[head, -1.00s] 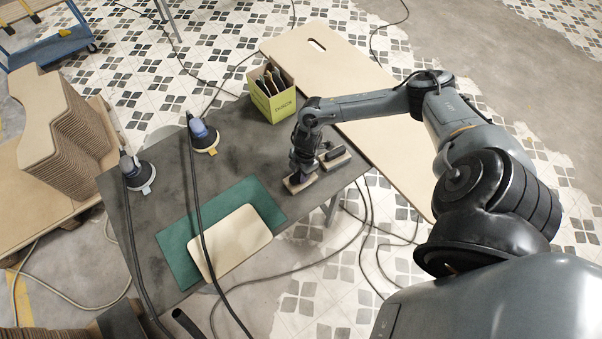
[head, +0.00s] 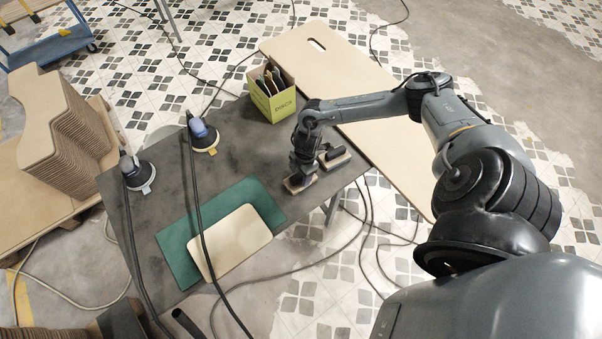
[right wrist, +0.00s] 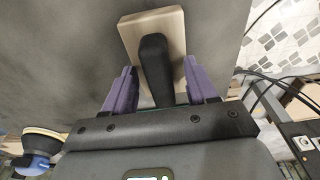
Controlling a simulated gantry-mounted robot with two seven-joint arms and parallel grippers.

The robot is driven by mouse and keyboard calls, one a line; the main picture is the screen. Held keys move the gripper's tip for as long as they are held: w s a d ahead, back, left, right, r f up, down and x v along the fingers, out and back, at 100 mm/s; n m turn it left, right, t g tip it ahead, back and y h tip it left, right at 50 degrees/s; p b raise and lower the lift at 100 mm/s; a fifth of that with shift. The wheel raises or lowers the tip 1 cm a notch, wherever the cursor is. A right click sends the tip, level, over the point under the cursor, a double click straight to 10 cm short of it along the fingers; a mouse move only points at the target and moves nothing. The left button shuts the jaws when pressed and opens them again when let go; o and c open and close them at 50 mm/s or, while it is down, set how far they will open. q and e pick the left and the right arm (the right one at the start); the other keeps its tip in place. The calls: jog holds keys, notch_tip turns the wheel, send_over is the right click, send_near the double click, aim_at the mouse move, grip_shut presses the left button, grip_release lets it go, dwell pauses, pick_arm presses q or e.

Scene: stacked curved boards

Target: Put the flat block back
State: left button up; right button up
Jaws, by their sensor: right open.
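A flat block (right wrist: 171,25) with a pale wooden base and a black handle lies on the dark table in the right wrist view. My right gripper (right wrist: 157,88) is open, with its purple fingers on either side of the black handle. In the head view this block (head: 293,187) is mostly hidden under my right gripper (head: 302,172), near the table's right edge. A second block (head: 335,162) with a black handle lies just to the right of it. My left gripper is not in view.
The dark table (head: 160,215) also holds two sanders (head: 203,136), a green mat (head: 178,244) with a pale board (head: 232,243) on it, and a green-yellow box (head: 272,104) of sheets. Black hoses cross the left side. Stacked curved boards (head: 65,130) stand at left.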

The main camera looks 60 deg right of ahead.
notch_tip(320, 180, up, 11)
jog(key=d, duration=0.1)
jog(key=w+a+r+t+y, duration=0.1)
jog(key=w+a+t, duration=0.15)
jog(key=a, duration=1.15)
jog(key=w+a+t+y, duration=0.1)
jog(key=a+t, duration=0.3)
jog(key=a, duration=1)
jog(key=s+d+r+m+g+h, duration=0.1)
jog(key=s+d+m, duration=0.1)
jog(key=s+m, duration=0.3)
jog(key=s+d+r+m+g+h, duration=0.1)
jog(key=s+d+m+g+h, duration=0.1)
jog(key=s+m, duration=0.3)
jog(key=s+d, duration=0.1)
jog(key=s, duration=0.1)
jog(key=shift+s+d+r+m, duration=0.3)
jog(key=shift+g, duration=0.25)
notch_tip(320, 180, up, 14)
jog(key=p, duration=1.3)
jog(key=shift+f, duration=0.2)
